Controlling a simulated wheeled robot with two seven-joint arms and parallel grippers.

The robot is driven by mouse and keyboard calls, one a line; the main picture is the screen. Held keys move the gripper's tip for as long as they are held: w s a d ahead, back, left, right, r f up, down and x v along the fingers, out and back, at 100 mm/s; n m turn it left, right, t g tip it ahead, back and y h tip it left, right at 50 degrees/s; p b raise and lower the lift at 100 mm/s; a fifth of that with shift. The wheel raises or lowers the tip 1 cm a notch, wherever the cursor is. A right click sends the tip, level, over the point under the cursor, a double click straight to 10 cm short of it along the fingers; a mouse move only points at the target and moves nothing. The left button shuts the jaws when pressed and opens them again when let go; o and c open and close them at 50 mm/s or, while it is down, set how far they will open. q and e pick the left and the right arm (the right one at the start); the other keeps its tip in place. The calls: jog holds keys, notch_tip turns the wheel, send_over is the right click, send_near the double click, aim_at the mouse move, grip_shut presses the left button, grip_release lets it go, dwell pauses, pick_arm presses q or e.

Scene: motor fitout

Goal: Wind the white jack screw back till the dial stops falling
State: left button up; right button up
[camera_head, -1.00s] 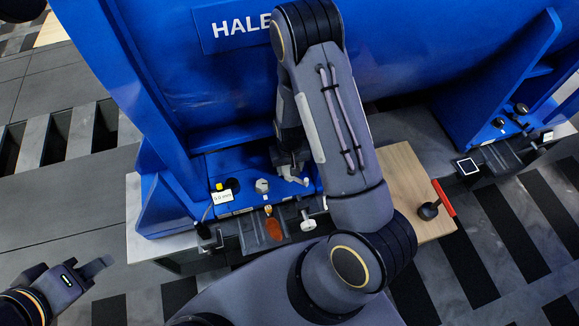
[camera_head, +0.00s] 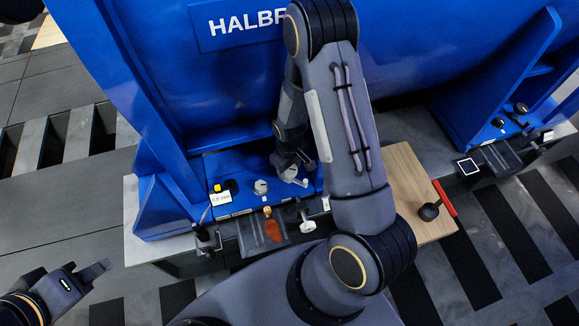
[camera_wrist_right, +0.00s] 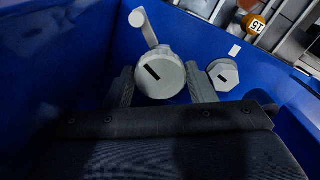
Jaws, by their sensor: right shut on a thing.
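The white jack screw (camera_head: 289,175) stands at the blue machine foot in the head view. In the right wrist view its round slotted head (camera_wrist_right: 160,75) sits between my right fingers, with a bent crank arm (camera_wrist_right: 144,28) rising from it. My right gripper (camera_head: 287,166) is shut on this head; its tips are partly hidden in the head view. A small white readout (camera_head: 221,198) in mm stands to the left; its digits are too blurred to read surely. My left gripper (camera_head: 97,274) hangs at the lower left, away from the machine; its jaw gap is unclear.
A hexagonal bolt head (camera_wrist_right: 223,74) sits close beside my right fingers. A grey-white knob (camera_head: 261,187) is left of the jack screw. Trays with an orange piece (camera_head: 272,230) and a white T-shaped part (camera_head: 307,222) line the front edge.

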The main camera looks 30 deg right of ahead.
aim_at(290, 169)
jog(key=o, duration=1)
jog(key=shift+r+p, duration=1)
jog(key=shift+r, duration=2.95)
